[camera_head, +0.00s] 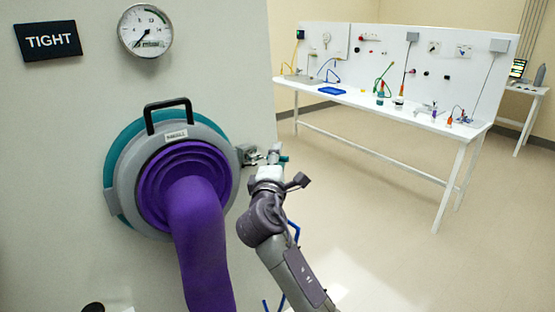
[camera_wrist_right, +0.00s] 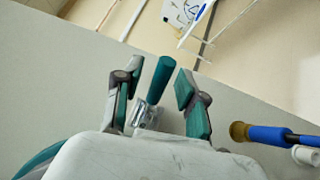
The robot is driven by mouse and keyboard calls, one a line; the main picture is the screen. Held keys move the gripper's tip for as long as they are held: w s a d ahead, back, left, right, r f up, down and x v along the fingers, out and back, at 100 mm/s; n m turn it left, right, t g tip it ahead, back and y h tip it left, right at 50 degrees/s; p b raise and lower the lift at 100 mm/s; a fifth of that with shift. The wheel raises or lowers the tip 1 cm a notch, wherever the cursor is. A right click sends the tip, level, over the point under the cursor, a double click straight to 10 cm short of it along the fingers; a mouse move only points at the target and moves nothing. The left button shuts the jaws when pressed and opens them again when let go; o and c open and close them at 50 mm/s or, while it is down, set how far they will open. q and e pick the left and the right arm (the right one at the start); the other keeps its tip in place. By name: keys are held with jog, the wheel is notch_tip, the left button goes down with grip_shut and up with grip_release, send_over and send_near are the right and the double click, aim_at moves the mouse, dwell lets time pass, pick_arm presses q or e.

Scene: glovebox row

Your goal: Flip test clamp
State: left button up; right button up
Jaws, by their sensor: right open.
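The test clamp (camera_head: 247,154) is a metal latch at the right edge of the round grey port ring. In the right wrist view its teal handle (camera_wrist_right: 160,80) sticks up from a shiny metal base (camera_wrist_right: 143,114). My right gripper (camera_head: 272,156) is at the clamp, to the right of the port. In the wrist view its fingers (camera_wrist_right: 159,74) are open, one on each side of the handle, with visible gaps. I cannot tell the depth between fingertips and handle; the clamp is partly hidden in the head view. My left gripper is not in view.
A purple glove (camera_head: 203,240) hangs from the port ring (camera_head: 222,140), below a black handle (camera_head: 168,104). A gauge (camera_head: 146,30) and a TIGHT sign (camera_head: 49,41) are on the panel above. A blue brass-tipped part (camera_wrist_right: 265,134) lies right of my gripper. A white bench (camera_head: 400,108) stands behind; the floor between is clear.

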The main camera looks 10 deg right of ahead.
jog(key=v, duration=0.7)
jog(key=shift+s, duration=0.25)
jog(key=shift+a, duration=0.1)
